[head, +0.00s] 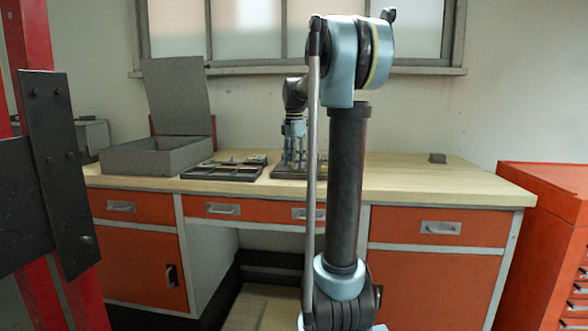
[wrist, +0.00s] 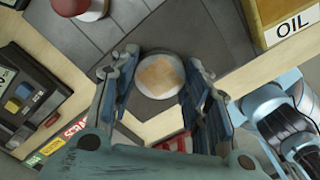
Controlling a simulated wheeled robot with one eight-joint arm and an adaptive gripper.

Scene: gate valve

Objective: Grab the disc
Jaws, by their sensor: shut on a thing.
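The disc (wrist: 160,76) is round, with a pale rim and a tan middle. In the wrist view it sits between the two blue-grey fingers of my gripper (wrist: 158,84), which is shut on it by its sides. A dark grey surface shows behind the disc; I cannot tell whether the disc touches it. In the head view my gripper (head: 294,150) points down over the workbench, at a dark tray (head: 285,176). The disc is too small or hidden to make out there.
The wooden workbench (head: 420,180) is mostly clear on the right. A grey open-lidded box (head: 150,160) and another dark tray (head: 222,172) stand left of my gripper. In the wrist view a red-topped round part (wrist: 72,6) and a yellow OIL box (wrist: 270,14) are close by.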

